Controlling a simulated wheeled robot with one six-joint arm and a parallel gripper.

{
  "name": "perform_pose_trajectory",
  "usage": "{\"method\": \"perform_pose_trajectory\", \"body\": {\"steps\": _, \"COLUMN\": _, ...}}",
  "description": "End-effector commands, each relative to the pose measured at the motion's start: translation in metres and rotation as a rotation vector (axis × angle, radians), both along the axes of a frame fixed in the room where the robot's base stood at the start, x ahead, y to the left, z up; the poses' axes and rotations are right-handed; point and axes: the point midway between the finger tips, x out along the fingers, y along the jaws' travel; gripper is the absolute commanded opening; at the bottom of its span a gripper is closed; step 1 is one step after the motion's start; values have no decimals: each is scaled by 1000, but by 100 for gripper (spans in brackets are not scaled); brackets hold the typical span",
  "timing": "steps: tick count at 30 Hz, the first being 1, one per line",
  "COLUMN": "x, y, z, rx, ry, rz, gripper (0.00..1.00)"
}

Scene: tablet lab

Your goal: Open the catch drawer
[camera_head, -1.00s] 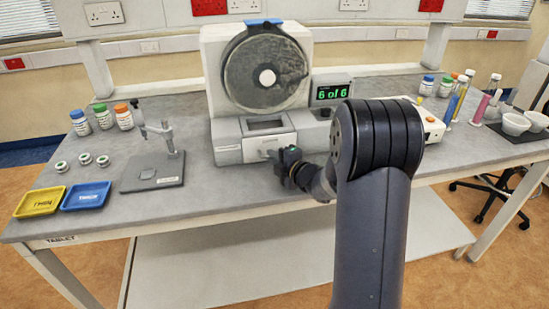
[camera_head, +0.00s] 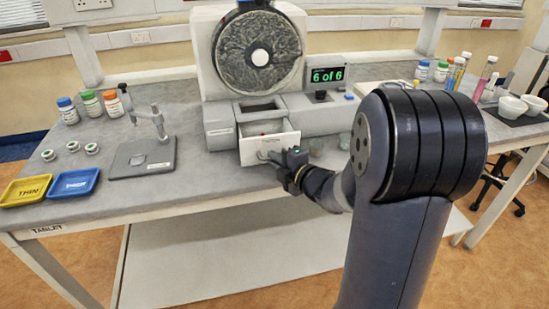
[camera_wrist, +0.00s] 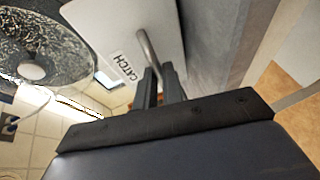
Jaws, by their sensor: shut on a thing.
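The catch drawer (camera_head: 253,151) is a white-fronted drawer low on the grey machine. It stands pulled part way out, and its inside shows from above. In the wrist view its front (camera_wrist: 135,32) carries a label reading CATCH and a metal bar handle (camera_wrist: 149,50). My gripper (camera_head: 285,163) is at the drawer front, shut on the handle. In the wrist view the two dark fingers (camera_wrist: 160,80) sit around the lower end of the handle. The fingers hide part of the handle.
The machine has a round drum (camera_head: 258,52) above and a display (camera_head: 328,75) reading "6 of 6". A small stand (camera_head: 145,155), a yellow tray (camera_head: 25,190) and a blue tray (camera_head: 75,186) are at the left. The bench in front of the drawer is clear.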

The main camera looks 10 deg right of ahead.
Motion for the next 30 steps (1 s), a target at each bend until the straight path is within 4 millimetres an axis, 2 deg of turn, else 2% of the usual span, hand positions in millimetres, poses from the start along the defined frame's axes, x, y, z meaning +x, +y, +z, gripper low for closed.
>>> {"method": "perform_pose_trajectory", "body": {"steps": 5, "x": 0, "y": 0, "z": 0, "rx": 0, "ry": 1, "rz": -1, "gripper": 0}}
{"method": "perform_pose_trajectory", "body": {"steps": 6, "x": 0, "y": 0, "z": 0, "rx": 0, "ry": 1, "rz": -1, "gripper": 10}}
{"method": "perform_pose_trajectory", "body": {"steps": 14, "x": 0, "y": 0, "z": 0, "rx": 1, "ry": 1, "rz": 0, "gripper": 30}}
{"method": "perform_pose_trajectory", "body": {"steps": 23, "x": -3, "y": -2, "z": 1, "rx": 0, "ry": 0, "rz": -1, "gripper": 30}}
{"method": "perform_pose_trajectory", "body": {"steps": 26, "x": -13, "y": -7, "z": 4, "rx": 0, "ry": -1, "rz": -4, "gripper": 30}}
{"method": "perform_pose_trajectory", "body": {"steps": 30, "x": -37, "y": -18, "z": 9, "rx": -1, "ry": -2, "rz": -6, "gripper": 30}}
